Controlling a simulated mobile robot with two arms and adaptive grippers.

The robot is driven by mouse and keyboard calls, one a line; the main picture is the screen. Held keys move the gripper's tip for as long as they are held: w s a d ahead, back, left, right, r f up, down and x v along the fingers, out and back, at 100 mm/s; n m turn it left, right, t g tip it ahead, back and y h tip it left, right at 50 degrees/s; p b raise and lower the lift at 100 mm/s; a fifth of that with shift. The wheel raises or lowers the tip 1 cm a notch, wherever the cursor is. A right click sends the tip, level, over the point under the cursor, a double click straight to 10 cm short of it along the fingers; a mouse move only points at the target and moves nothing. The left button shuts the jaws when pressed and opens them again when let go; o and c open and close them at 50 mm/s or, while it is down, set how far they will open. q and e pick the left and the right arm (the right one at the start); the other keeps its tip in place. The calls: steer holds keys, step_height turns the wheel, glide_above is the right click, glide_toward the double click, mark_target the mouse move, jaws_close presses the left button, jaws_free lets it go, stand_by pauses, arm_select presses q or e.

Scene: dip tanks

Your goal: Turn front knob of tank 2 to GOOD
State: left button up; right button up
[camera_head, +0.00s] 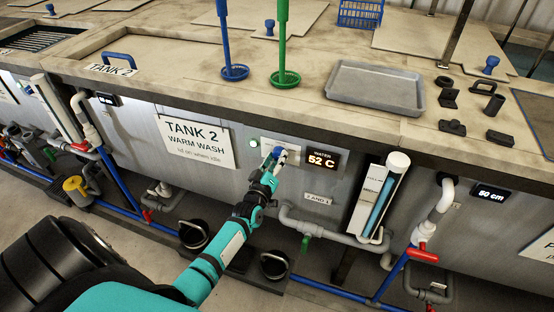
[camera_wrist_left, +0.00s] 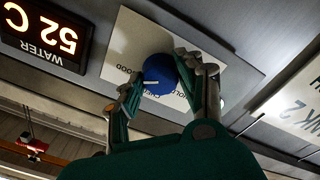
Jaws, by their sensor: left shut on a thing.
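The tank 2 front (camera_head: 190,137) carries a sign reading "TANK 2 WARM WASH". To its right is a pale label plate (camera_head: 270,145) with the blue front knob (camera_wrist_left: 160,72) on it. My left gripper (camera_head: 279,155) is shut on this knob, its fingers on either side, and largely hides it in the head view. In the left wrist view, which is upside down, the gripper (camera_wrist_left: 158,85) spans the knob. A short white mark on the knob points left, near small print ending in "OOD"; the rest of the print is partly covered. My right gripper is not in view.
A grey tray (camera_head: 375,88) stands on the top.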

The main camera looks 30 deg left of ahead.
arm_select(q)
steer(key=shift+f, duration=0.15)
steer(key=o, duration=1.1)
steer(key=shift+o, duration=0.2)
steer(key=v, duration=1.2)
steer(key=shift+r, duration=0.2)
steer(key=s+d+f+m+g+h, duration=0.1)
steer(key=s+d+f+m+g, duration=0.3)
steer(key=f, duration=0.6)
steer(key=s+d+f+m+g+h, duration=0.15)
steer(key=s+f, duration=0.35)
steer(key=f, duration=0.5)
steer(key=s+d+f+m+g+h, duration=0.25)
steer(key=s+f, duration=0.25)
steer(key=f, duration=0.4)
steer(key=s+d+f+m+g, duration=0.1)
steer(key=s+f+m+g, duration=0.2)
steer(key=s+f, duration=0.4)
steer(key=s+d+f+m+g, duration=0.2)
steer(key=s+f+g, duration=0.4)
steer(key=s, duration=1.4)
steer(key=shift+f+m+y, duration=0.4)
steer(key=shift+f, duration=0.3)
